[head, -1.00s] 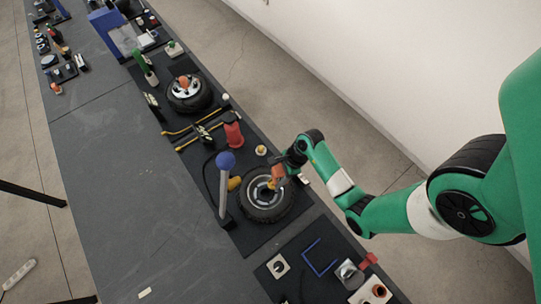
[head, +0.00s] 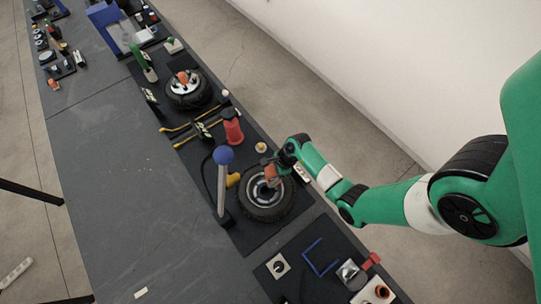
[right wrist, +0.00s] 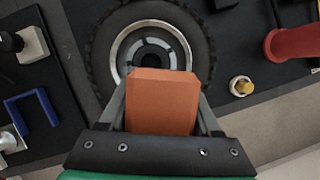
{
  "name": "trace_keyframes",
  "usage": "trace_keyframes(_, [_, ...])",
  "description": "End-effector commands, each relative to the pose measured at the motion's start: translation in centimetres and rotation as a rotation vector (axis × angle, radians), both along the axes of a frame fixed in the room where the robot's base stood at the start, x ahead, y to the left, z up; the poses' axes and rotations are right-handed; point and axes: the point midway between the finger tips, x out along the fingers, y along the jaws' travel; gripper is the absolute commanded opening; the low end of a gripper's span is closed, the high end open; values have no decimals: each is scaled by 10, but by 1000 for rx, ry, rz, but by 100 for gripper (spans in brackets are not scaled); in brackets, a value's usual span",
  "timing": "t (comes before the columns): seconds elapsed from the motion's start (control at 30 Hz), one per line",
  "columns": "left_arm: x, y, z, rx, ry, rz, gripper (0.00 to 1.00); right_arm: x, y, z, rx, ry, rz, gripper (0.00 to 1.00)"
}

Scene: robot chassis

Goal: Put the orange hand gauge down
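The orange hand gauge (right wrist: 162,100) is a block between the two fingers of my right gripper (right wrist: 161,110), which is shut on it. In the head view the orange gauge (head: 271,172) shows over the far side of the near wheel (head: 265,195), below my right gripper (head: 274,172). In the right wrist view the wheel's rim and dark hub opening (right wrist: 155,57) show just beyond the gauge's end. I cannot tell whether the gauge touches the wheel. My left gripper is not in view.
A blue-knobbed lever (head: 222,157) stands left of the wheel. A red bottle-shaped part (head: 232,127) and a small yellow-topped part (head: 261,147) stand behind it. A second wheel (head: 187,90) with an orange piece lies farther back. The grey table (head: 110,190) is largely bare at left.

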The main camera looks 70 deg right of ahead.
Motion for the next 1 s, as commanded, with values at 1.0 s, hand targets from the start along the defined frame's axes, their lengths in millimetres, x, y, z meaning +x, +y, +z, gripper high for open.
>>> trace_keyframes(1.0, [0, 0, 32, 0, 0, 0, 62, -35, -23, 103, -1, -2, -2, 92])
